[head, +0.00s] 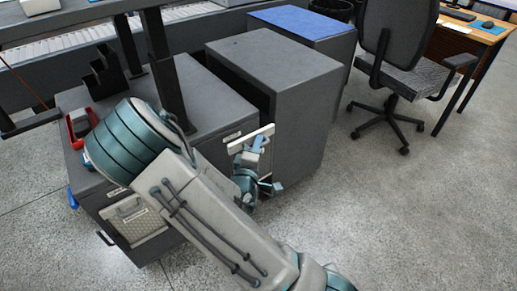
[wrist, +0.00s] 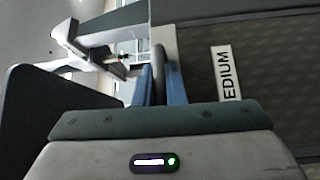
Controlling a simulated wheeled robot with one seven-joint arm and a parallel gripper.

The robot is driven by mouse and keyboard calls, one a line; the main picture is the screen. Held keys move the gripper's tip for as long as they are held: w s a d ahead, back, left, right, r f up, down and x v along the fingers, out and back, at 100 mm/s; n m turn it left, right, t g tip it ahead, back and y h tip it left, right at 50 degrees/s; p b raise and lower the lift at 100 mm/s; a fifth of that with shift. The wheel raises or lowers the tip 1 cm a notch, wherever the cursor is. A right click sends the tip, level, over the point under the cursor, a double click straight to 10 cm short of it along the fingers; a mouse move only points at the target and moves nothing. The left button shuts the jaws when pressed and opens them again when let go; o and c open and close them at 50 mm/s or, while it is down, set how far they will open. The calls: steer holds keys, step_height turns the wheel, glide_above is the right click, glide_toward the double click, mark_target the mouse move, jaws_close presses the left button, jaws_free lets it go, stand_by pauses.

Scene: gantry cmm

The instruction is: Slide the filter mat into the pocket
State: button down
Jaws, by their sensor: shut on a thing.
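My gripper (head: 258,146) is beside the right side of the low grey cabinet, shut on a pale-edged flat piece (head: 239,146) that I take to be the filter mat. In the wrist view my blue fingers (wrist: 161,88) close on a dark rounded bar (wrist: 159,62), next to a dark textured panel (wrist: 280,70). A white label (wrist: 226,73) reading "EDIUM" shows there.
The low cabinet (head: 212,105) has a pale framed mesh panel (head: 133,218) on its front. A taller grey cabinet (head: 290,65) stands close to the right of my gripper. A red object (head: 79,128) is at the cabinet's left. An office chair (head: 395,65) stands farther right; floor between is clear.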

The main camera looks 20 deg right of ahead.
mark_target(237, 134)
steer(key=shift+w+a+f+b, duration=0.15)
steer(key=shift+w+a+b, duration=0.35)
steer(key=shift+w, duration=1.3)
steer(key=shift+w+a+f+b, duration=0.15)
steer(key=shift+w+a, duration=0.55)
steer(key=shift+w, duration=1.15)
steer(key=shift+w+a+f+b, duration=0.15)
steer(key=shift+w+a+b, duration=0.35)
steer(key=shift+w, duration=1.3)
steer(key=shift+a, duration=0.1)
steer(key=shift+p, duration=0.55)
steer(key=shift+f, duration=0.25)
steer(key=shift+f+b, duration=0.8)
steer(key=shift+f, duration=0.2)
steer(key=shift+f+p, duration=0.2)
steer(key=shift+p, duration=0.2)
steer(key=shift+f, duration=0.45)
